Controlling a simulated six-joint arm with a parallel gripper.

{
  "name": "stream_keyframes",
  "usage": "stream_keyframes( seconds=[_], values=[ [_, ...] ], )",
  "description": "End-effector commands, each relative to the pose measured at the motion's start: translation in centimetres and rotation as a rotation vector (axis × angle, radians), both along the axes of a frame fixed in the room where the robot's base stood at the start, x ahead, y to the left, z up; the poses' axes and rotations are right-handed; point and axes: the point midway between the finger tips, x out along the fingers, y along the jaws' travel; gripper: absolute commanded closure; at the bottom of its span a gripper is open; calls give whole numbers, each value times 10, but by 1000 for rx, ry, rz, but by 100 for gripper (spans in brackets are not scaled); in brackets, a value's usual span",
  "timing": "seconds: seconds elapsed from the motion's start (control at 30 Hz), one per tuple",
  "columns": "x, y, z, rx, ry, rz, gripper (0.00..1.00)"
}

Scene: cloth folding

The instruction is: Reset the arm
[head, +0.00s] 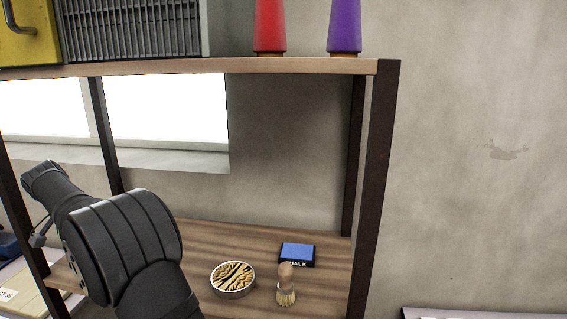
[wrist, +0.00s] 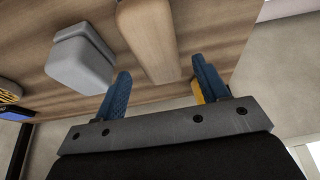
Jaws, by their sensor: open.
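My gripper (wrist: 163,86) shows in the wrist view with its two blue fingers apart. It looks open, with nothing clamped between the fingers. A pale wooden block-like piece (wrist: 149,40) lies beyond the gap between the fingertips; I cannot tell its distance. My dark arm (head: 125,240) rises at the left of the head view, in front of the shelf. My gripper cannot be made out in the head view. No cloth is seen in either view.
The wooden shelf (head: 200,236) holds a round tin (head: 233,280), a brush (head: 286,284) and a blue chalk box (head: 297,254). Red (head: 270,27) and purple (head: 345,27) cones stand on the upper board (head: 300,66). A grey box (wrist: 80,60) lies left of the wooden piece.

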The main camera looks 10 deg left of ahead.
Motion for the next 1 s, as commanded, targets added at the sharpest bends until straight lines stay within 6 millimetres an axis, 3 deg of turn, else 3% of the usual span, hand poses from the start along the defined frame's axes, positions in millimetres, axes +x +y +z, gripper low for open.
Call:
stream_keyframes(
  seconds=[0.33,0.6,1.0],
  values=[
    [0,0,-3,-1,1,1,33],
    [-4,0,-35,0,1,1,33],
    [-35,1,45,2,-1,2,33]
  ],
)
